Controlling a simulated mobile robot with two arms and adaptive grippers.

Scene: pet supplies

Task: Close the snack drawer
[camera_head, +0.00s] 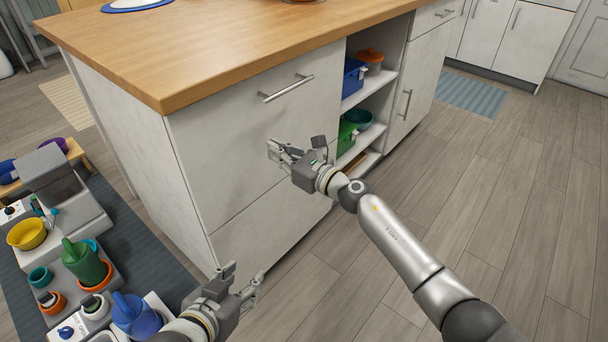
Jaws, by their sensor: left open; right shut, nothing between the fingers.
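The island has a large white upper drawer front (225,140) with a bar handle (287,88), and a lower white front (265,232) beneath it. Both fronts look flush with the island; no gap or drawer interior shows. I cannot tell by any label which is the snack drawer. My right gripper (272,150) is shut and empty, in front of the upper front below its handle; I cannot tell whether it touches. My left gripper (244,281) is open and empty, low near the island's bottom front corner.
Open shelves (372,92) right of the drawers hold a blue bin (352,78), a green bin (345,138) and bowls. A mat (130,245) at left carries feeders, a yellow bowl (27,233) and a green watering can (85,263). The wooden floor (490,230) at right is clear.

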